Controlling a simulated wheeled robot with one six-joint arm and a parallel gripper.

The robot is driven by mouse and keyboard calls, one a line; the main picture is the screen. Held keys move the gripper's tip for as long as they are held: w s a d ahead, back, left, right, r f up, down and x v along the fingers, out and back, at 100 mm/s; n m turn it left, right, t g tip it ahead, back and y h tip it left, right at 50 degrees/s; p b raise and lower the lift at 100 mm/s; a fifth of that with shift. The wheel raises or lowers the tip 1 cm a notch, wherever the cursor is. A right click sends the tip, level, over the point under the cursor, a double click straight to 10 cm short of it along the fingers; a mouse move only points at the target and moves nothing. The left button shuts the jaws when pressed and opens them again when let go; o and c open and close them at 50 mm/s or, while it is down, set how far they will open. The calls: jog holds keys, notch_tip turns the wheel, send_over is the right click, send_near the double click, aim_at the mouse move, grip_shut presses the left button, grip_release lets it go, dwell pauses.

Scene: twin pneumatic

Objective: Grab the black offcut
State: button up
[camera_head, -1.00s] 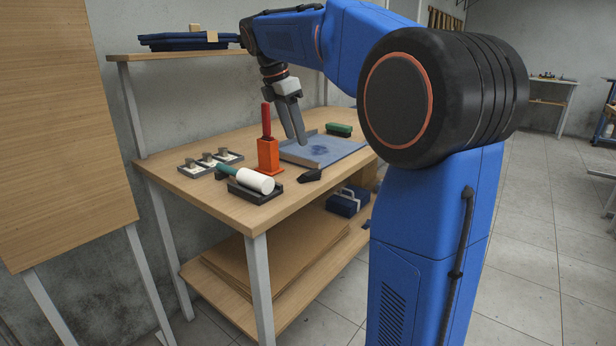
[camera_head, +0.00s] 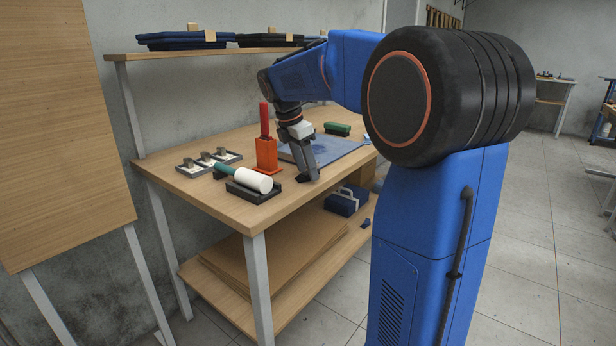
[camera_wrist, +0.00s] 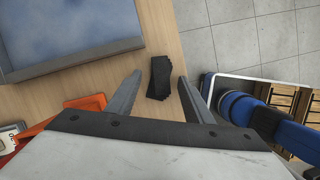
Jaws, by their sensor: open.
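The black offcut (camera_wrist: 159,77) lies on the wooden bench top near its front edge, seen in the wrist view between and just beyond my two fingertips. My gripper (camera_wrist: 160,84) is open and empty, with one finger on each side of the offcut's near end. In the head view my gripper (camera_head: 309,176) points down at the bench near the front edge, and its fingers largely hide the offcut there. I cannot tell whether the fingers touch the bench.
A blue tray (camera_head: 343,149) lies behind my gripper, with a green-topped brush (camera_head: 337,128) beyond. An orange holder (camera_head: 266,153) with a red-handled tool stands left. A white-headed mallet (camera_head: 250,179) lies in a dark cradle.

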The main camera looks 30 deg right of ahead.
jog(key=shift+d+f, duration=0.1)
jog(key=shift+f, duration=0.1)
jog(key=c, duration=1.1)
jog(key=shift+r, duration=0.1)
